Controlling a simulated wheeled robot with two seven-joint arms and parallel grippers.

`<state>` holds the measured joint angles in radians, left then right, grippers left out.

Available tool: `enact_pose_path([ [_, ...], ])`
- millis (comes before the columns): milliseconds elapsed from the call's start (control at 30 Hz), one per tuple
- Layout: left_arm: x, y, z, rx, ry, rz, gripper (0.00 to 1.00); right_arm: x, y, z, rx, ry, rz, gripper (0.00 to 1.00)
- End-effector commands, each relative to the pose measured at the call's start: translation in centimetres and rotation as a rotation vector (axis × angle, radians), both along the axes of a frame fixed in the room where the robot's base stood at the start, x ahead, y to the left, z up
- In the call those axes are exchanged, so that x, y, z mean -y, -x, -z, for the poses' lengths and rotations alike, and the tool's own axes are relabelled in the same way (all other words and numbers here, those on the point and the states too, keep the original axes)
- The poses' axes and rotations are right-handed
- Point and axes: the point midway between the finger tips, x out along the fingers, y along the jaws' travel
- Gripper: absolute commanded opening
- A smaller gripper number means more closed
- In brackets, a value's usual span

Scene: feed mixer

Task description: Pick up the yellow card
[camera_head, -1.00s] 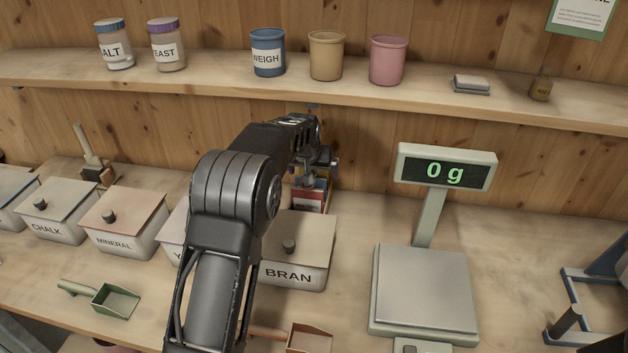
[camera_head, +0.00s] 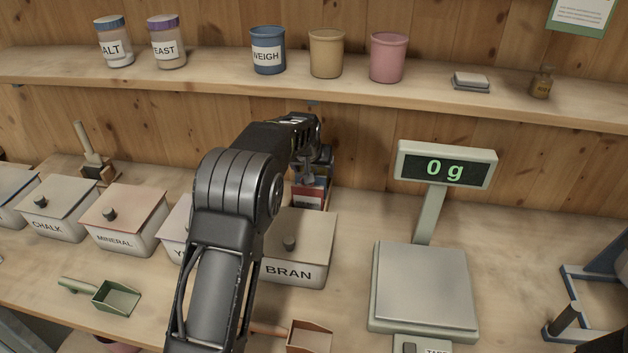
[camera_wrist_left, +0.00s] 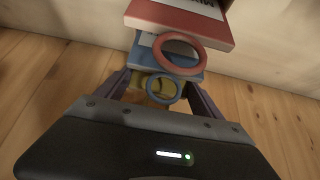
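In the left wrist view, a red card (camera_wrist_left: 185,22) with a red ring tab lies at the top. A blue card (camera_wrist_left: 146,56) with a blue ring shows below it. The yellow card (camera_wrist_left: 162,82), lowest, shows mostly as a yellow ring, partly hidden behind the blue ring. My left gripper (camera_wrist_left: 160,83) is open, with one finger on each side of the yellow ring; I cannot tell whether they touch it. In the head view, my left gripper (camera_head: 318,160) is at the cards behind the bran box, largely hidden by my arm. My right gripper is not in view.
The bran box (camera_head: 300,245) stands in front of the cards. A scale (camera_head: 425,285) reading 0 g stands to the right. A shelf (camera_head: 210,78) with jars and cups runs above. More lidded boxes line the left, and scoops lie at the front.

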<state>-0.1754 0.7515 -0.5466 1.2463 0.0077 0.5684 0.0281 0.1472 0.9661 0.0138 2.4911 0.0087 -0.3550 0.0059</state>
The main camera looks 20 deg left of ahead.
Motion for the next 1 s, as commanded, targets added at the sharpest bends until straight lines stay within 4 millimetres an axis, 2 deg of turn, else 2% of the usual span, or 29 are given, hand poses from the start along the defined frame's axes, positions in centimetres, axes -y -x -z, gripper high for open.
enact_pose_path([
  [67, 0.0, 0.0, 0.0, 0.0, 0.0, 0.0, 0.7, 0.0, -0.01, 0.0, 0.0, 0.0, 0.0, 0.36],
  [700, 0.0, 0.0, -0.01, 0.0, 0.0, 0.0, 0.17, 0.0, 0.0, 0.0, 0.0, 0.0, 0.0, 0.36],
  [1000, -0.01, 0.0, -0.06, 0.001, 0.0, 0.0, 0.17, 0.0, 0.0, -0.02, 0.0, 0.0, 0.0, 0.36],
])
